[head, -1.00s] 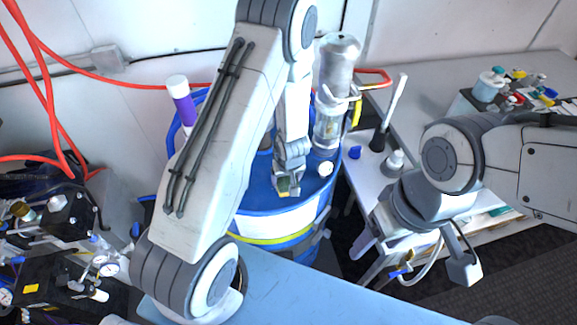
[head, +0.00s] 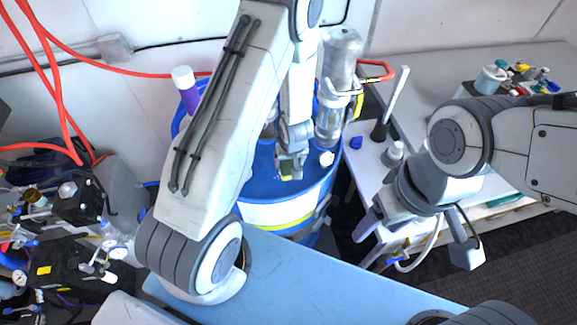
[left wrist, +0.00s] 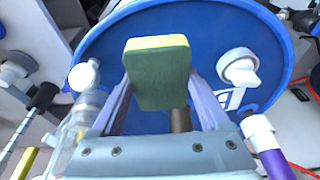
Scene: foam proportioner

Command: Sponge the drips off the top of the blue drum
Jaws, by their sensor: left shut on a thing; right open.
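The blue drum (head: 262,188) stands beyond the light blue surface in the head view, partly hidden by my left arm. Its blue top (left wrist: 215,40) fills much of the left wrist view. My left gripper (head: 290,168) is over the drum top, shut on a green and yellow sponge (left wrist: 158,75). Whether the sponge touches the top I cannot tell. No drips can be made out. My right gripper (head: 415,245) is open and empty, right of the drum, over the side of the white table.
A clear cylinder with a metal top (head: 338,85) stands at the drum's back right. A white cap (left wrist: 240,68) sits on the drum top. A purple and white bottle (head: 186,88) is at the back left. Red hoses (head: 55,90) hang at left.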

